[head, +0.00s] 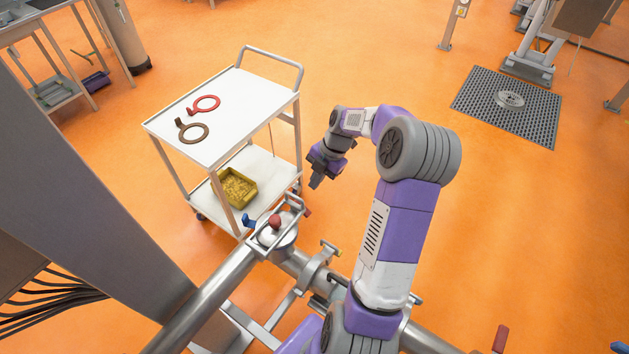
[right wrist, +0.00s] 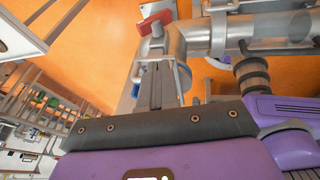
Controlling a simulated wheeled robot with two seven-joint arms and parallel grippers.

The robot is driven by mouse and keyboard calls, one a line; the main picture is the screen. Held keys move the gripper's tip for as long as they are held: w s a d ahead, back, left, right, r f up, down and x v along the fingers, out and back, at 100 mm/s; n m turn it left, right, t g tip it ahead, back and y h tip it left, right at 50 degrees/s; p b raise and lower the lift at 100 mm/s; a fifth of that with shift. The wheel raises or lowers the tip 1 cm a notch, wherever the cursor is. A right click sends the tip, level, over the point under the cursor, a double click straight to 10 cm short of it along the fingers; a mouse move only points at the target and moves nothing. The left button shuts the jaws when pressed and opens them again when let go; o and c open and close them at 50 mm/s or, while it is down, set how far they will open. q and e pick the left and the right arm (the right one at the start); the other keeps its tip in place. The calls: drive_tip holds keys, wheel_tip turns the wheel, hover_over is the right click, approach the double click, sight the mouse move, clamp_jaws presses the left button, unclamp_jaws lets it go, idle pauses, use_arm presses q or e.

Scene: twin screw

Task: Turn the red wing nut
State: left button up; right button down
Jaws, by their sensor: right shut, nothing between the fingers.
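The red wing nut (head: 307,211) sits on the right side of a metal clamp fitting (head: 290,235) on the pipe; it shows larger in the right wrist view (right wrist: 155,22). A blue wing nut (head: 248,220) is on the fitting's left side. My right gripper (head: 316,184) is above and a little right of the red wing nut, apart from it in the head view. Its fingers, also in the right wrist view (right wrist: 158,72), are together with nothing between them and point toward the red wing nut. My left gripper is not in view.
A red knob (head: 275,221) is on the fitting. Open orange floor lies right of the cart.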

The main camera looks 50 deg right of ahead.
drive_tip(key=b+x, duration=0.1)
drive_tip(key=x, duration=0.6)
drive_tip(key=shift+a+f, duration=0.1)
drive_tip(key=shift+f, duration=0.2)
drive_tip(key=shift+w+f, duration=0.8)
drive_tip(key=shift+f, duration=0.1)
drive_tip(key=shift+w+f, duration=0.3)
drive_tip(key=shift+f, duration=0.1)
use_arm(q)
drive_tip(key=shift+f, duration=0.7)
